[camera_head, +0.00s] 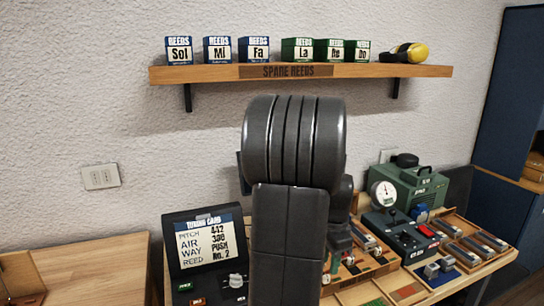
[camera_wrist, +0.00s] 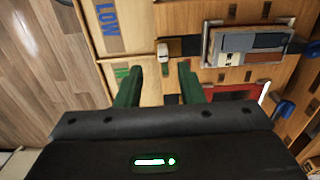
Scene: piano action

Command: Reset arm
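My gripper (camera_wrist: 160,72) shows in the wrist view with its two green fingers spread apart and nothing held between them. It points at a wooden work surface. A small pale block (camera_wrist: 164,56) lies beyond the fingertips, apart from them as far as I can tell. In the head view my black arm stands upright in the middle and hides part of the bench; the gripper cannot be made out clearly there.
A shelf (camera_head: 430,71) holds several reed boxes and a yellow-black flashlight (camera_head: 405,53). A tuning card panel (camera_head: 203,250) stands left of my arm. A green machine with a gauge (camera_head: 408,185) and reed trays (camera_head: 478,246) are at right. The left tabletop (camera_head: 95,270) is mostly clear.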

